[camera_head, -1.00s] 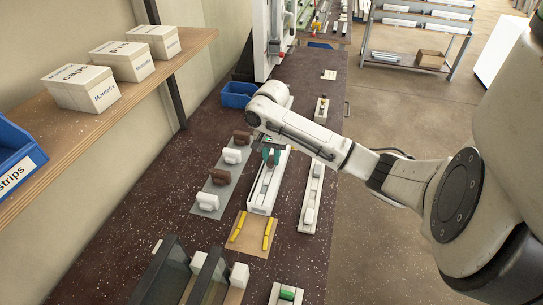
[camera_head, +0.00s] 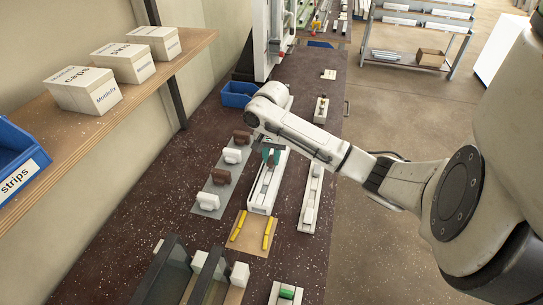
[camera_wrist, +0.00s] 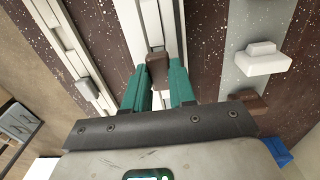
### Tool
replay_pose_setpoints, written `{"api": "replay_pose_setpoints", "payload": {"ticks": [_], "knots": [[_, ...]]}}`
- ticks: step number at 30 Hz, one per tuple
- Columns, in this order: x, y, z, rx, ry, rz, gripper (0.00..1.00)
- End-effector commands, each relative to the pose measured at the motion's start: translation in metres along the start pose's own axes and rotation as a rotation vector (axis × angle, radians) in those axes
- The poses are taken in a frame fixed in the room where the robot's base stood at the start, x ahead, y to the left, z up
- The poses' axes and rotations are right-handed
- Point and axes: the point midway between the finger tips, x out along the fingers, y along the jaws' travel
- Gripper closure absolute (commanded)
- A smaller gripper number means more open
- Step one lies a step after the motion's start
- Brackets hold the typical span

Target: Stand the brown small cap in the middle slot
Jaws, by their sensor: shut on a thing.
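My gripper (camera_wrist: 160,82) has teal fingers and is shut on a brown small cap (camera_wrist: 158,68), seen between the fingertips in the wrist view. The cap is over the pale channel of a long white clamp fixture (camera_wrist: 133,28). Whether it touches the channel floor cannot be told. In the head view my gripper (camera_head: 271,157) is at the far part of this white fixture (camera_head: 259,208), and the held cap is mostly hidden there. Which slot lies under the cap is not clear.
Left of the fixture, a grey strip (camera_head: 199,210) carries brown caps (camera_head: 220,177) and white caps (camera_head: 208,201). A narrow white rail (camera_head: 307,215) lies to the right. A tan mat with yellow bars (camera_head: 238,227) is in front. A blue bin (camera_head: 237,95) stands behind.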

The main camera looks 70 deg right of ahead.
Motion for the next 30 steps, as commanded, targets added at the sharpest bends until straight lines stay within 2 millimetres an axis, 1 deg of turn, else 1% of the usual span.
{"api": "replay_pose_setpoints", "payload": {"ticks": [16, 20, 21, 30], "knots": [[0.013, 0.0, 0.0, 0.0, -0.001, 0.0, 1.0], [0.012, 0.0, 0.0, 0.0, 0.0, 0.0, 1.0], [0.012, 0.0, 0.0, 0.0, 0.0, 0.0, 0.73], [0.012, 0.0, 0.0, 0.0, 0.0, 0.0, 0.45]]}}
